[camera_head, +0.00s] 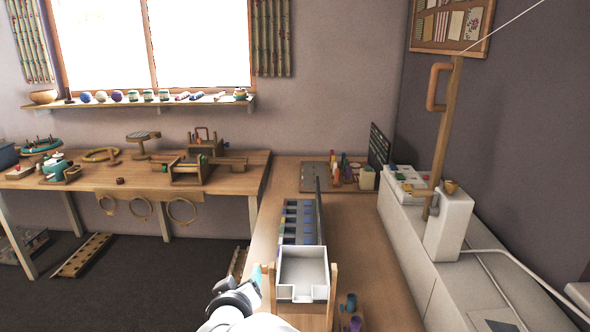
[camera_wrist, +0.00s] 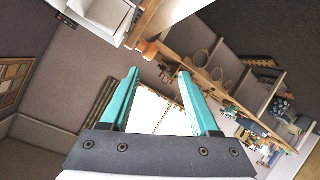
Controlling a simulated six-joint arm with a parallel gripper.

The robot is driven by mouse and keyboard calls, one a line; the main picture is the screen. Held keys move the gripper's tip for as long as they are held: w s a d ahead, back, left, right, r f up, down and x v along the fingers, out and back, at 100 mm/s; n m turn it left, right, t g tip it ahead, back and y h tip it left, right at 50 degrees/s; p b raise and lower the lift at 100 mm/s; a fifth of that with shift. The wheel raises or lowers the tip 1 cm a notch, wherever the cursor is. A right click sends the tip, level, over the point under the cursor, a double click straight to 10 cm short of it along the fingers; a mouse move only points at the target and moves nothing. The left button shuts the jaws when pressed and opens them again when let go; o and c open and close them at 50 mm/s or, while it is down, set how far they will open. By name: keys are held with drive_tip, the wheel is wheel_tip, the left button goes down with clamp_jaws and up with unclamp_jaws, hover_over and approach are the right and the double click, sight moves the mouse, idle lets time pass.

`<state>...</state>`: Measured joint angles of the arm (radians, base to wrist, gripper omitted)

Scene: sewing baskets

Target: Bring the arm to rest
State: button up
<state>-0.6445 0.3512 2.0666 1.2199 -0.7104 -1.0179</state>
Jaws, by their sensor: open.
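My gripper shows in the wrist view (camera_wrist: 160,100) with its two teal fingers spread apart. Nothing is between the fingers; behind them are the bright window and the wall. In the head view, my gripper (camera_head: 256,281) is partly seen at the bottom centre, just left of a white open tray (camera_head: 303,268). My white arm comes up from the bottom edge below it. Whether the gripper touches the tray's wooden stand cannot be told.
The tray stands on a wooden bench (camera_head: 375,290). Behind it is a long dark sectioned rack (camera_head: 300,222). A white cabinet (camera_head: 405,235) with a wooden post (camera_head: 446,130) lines the right. A second wooden table (camera_head: 100,180) stands left. Open floor (camera_head: 150,290) lies at lower left.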

drive_tip(key=s+d+f+m+g, duration=0.1)
drive_tip(key=s+d+m+g, duration=0.3)
drive_tip(key=s, duration=0.7)
drive_tip(key=s+d+f+m+g, duration=0.1)
drive_tip(key=s+d+m+g, duration=0.3)
drive_tip(key=s+d, duration=0.4)
drive_tip(key=s+d+f+m+g, duration=0.1)
drive_tip(key=s+d+m+g, duration=0.3)
drive_tip(key=s, duration=1.1)
drive_tip(key=shift+s+d+g+y, duration=0.4)
drive_tip(key=shift+d+g, duration=0.2)
drive_tip(key=shift+d, duration=0.6)
